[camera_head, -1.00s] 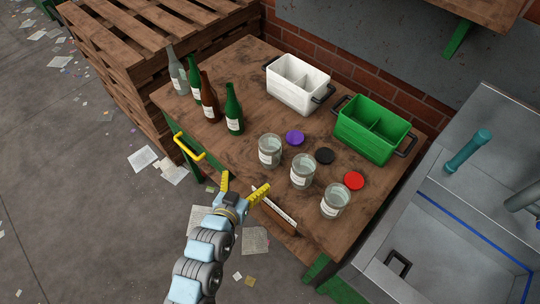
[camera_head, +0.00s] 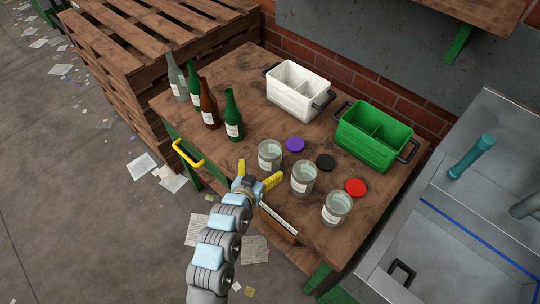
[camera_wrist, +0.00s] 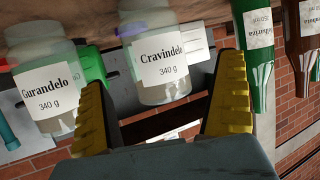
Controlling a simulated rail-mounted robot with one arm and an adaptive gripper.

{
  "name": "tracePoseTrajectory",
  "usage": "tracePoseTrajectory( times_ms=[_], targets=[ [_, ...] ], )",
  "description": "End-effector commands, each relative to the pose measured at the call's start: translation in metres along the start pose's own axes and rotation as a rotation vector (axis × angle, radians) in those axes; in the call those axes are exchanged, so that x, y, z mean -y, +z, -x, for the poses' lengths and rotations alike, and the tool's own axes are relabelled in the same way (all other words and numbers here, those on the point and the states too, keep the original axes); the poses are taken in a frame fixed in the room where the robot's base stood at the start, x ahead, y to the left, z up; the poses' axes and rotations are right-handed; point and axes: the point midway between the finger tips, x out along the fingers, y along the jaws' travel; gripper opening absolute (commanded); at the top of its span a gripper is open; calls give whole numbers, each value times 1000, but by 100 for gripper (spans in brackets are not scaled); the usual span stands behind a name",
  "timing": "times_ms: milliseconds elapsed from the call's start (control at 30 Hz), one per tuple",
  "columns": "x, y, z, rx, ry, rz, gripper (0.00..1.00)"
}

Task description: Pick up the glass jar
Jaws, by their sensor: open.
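Three glass jars with white labels stand in a row on the wooden table: the left jar (camera_head: 270,155), the middle jar (camera_head: 304,178) and the right jar (camera_head: 337,208). My gripper (camera_head: 258,174) is open and empty at the table's front edge, just short of the left jar. In the wrist view, which appears upside down, a jar labelled "Cravindelo" (camera_wrist: 160,60) lies ahead, between the directions of the two yellow fingers. A jar labelled "Gurandelo" (camera_wrist: 45,85) is to its left, outside the fingers. The right jar is not clearly seen there.
Purple (camera_head: 295,144), black (camera_head: 325,162) and red (camera_head: 356,188) lids lie behind the jars. A white bin (camera_head: 298,90) and a green bin (camera_head: 374,134) stand further back. Several bottles (camera_head: 209,104) stand at left. A yellow handle (camera_head: 187,153) is on the table's left front edge.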

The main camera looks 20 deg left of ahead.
Motion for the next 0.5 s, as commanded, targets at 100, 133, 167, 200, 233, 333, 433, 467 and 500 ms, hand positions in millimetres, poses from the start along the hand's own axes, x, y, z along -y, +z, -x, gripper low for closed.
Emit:
tracePoseTrajectory(
  times_ms=[100,133,167,200,233,333,433,467,500],
  targets=[
    [0,-1,-11,-1,1,-1,100],
    [0,-1,-12,-1,0,-1,100],
    [0,-1,-13,-1,0,-1,100],
    [0,-1,-14,0,0,-1,100],
    [0,-1,-15,0,0,-1,100],
    [-1,-1,-18,-1,0,-1,100],
    [-3,-3,-26,-1,2,0,100],
    [-4,-3,-30,-1,2,0,100],
    [-5,-4,-34,-1,1,0,100]
  ],
)
